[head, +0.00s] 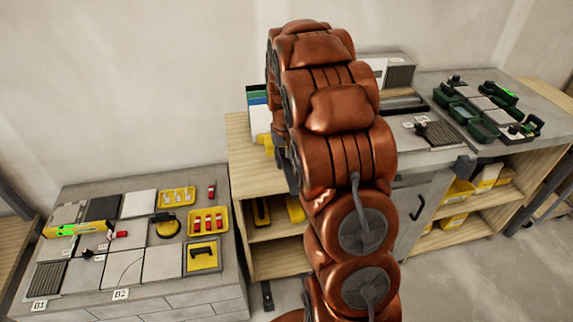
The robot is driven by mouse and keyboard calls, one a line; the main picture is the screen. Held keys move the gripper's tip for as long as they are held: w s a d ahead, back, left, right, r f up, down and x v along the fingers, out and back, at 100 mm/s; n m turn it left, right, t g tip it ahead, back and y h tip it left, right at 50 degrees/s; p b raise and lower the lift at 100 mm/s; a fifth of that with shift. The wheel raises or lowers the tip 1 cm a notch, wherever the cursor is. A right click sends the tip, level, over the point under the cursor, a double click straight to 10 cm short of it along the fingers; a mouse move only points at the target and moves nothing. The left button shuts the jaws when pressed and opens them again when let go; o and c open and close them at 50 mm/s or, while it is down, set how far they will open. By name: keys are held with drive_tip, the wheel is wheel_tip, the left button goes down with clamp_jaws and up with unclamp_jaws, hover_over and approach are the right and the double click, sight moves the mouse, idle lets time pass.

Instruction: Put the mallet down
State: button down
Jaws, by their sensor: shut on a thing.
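My copper-coloured arm (340,140) rises through the middle of the view. My gripper is hidden behind it, so I cannot see its jaws. No mallet can be made out; anything in the gripper is hidden too. On the left, a low grey bench (180,296) carries grey, white and dark tiles, with labels B1 (39,305) and B2 (121,294) on its front edge. A yellow-green level (75,229) lies across the tiles at the left. A small red piece (122,234) lies near the middle tiles.
Yellow trays (222,219) with small red parts, and another with a black tool (202,252), occupy the bench's right side. A wooden shelf unit (275,262) stands behind my arm. The right worktop (440,82) holds tiles and green containers (482,129).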

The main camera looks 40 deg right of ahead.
sight(287, 166)
drive_tip(key=shift+w+d, duration=0.1)
drive_tip(key=shift+d, duration=0.35)
drive_tip(key=shift+f+p, duration=0.35)
drive_tip(key=shift+p, duration=0.1)
drive_tip(key=shift+f+p, duration=0.5)
drive_tip(key=shift+f, duration=0.9)
drive_tip(key=shift+f, duration=0.15)
drive_tip(key=c, duration=1)
unclamp_jaws()
